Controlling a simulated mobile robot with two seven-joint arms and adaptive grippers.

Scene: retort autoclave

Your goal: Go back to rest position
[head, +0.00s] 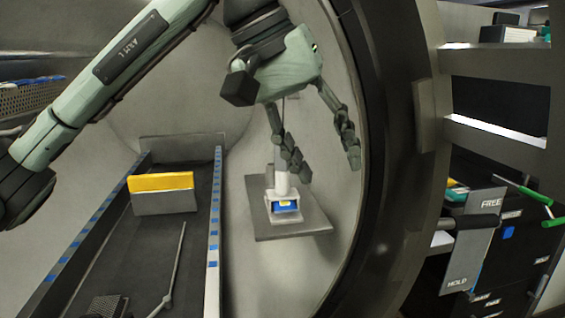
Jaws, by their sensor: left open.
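My left arm comes in from the upper left, and its gripper (325,165) hangs with its fingers pointing down. The fingers are spread and nothing shows between them. Below the fingers, a small white device (282,187) with an upright neck and a blue-and-yellow patch stands on a grey plate (305,222). In the picture, one finger partly overlaps the top of the device; I cannot tell whether they touch. My right gripper does not show.
The round dark rim (385,130) of the chamber stands close to the right of the gripper. A railed track (214,225) holds a yellow-and-grey block (163,193) and a thin rod (177,262). A FREE/HOLD panel (472,245), shelves and green-handled tool (535,194) are outside right.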

